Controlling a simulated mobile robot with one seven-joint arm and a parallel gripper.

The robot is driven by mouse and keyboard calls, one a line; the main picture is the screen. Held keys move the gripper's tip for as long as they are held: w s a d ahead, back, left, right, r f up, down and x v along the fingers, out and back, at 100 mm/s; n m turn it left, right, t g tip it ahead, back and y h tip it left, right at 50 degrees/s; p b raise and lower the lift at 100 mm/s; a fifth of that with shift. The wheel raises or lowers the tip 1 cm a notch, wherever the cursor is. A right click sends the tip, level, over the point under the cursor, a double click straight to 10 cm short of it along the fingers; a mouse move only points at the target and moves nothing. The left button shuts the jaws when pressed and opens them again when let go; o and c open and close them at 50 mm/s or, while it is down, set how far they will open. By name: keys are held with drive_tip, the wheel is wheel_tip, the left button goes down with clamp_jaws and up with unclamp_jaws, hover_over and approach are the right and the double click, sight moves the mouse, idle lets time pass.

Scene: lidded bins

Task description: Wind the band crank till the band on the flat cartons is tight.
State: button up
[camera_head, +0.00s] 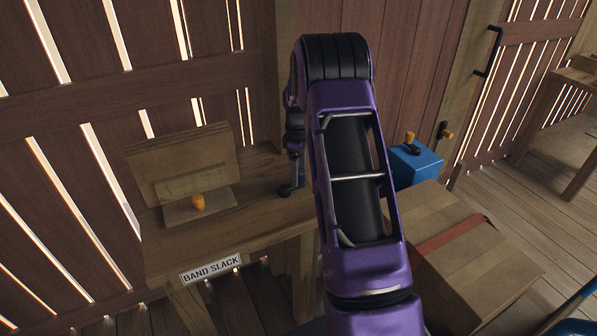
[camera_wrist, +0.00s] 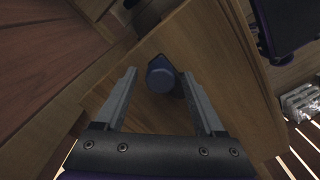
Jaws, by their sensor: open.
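The cardboard carton stack (camera_head: 470,270) stands at the lower right in the head view, with a red-brown band (camera_head: 450,236) across its top. A blue box (camera_head: 416,167) behind it carries a black crank with an orange knob (camera_head: 409,137). My gripper (camera_head: 294,172) is low over the wooden bench, partly hidden by my arm. In the wrist view my gripper (camera_wrist: 160,100) is open. A dark blue round-topped post (camera_wrist: 161,76) shows between its fingers, with gaps on both sides. I cannot tell whether it stands above or level with the fingertips.
The wooden bench (camera_head: 255,225) bears a label reading BAND SLACK (camera_head: 210,268). An upright brown panel (camera_head: 185,160) and an orange knob (camera_head: 198,203) are on its left part. Another orange knob (camera_head: 446,133) is on the post behind the blue box. Free floor lies at right.

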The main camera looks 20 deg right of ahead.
clamp_jaws()
drive_tip(key=shift+s+m, duration=0.15)
drive_tip(key=shift+m, duration=0.15)
drive_tip(key=s+m, duration=0.1)
drive_tip(key=m, duration=0.1)
drive_tip(key=s+m, duration=0.1)
drive_tip(key=m, duration=0.1)
drive_tip(key=shift+a+m, duration=0.15)
drive_tip(key=shift+m, duration=0.15)
drive_tip(key=m, duration=0.1)
drive_tip(key=s+a+m, duration=0.1)
drive_tip(key=m, duration=0.1)
drive_tip(key=m+p, duration=0.1)
drive_tip(key=m, duration=0.1)
drive_tip(key=shift+s+a+r, duration=0.1)
drive_tip(key=shift+s+a, duration=0.05)
drive_tip(key=shift+s, duration=0.2)
drive_tip(key=m, duration=0.2)
drive_tip(key=a+m, duration=0.1)
drive_tip(key=m, duration=0.1)
drive_tip(key=s+a+m+p, duration=0.1)
drive_tip(key=shift+m, duration=0.4)
drive_tip(key=shift+a+m+p, duration=0.25)
drive_tip(key=shift+a+m, duration=0.25)
drive_tip(key=shift+m, duration=0.7)
drive_tip(key=shift+a+m+p, duration=0.25)
drive_tip(key=shift+a+m, duration=0.2)
drive_tip(key=shift+m, duration=0.75)
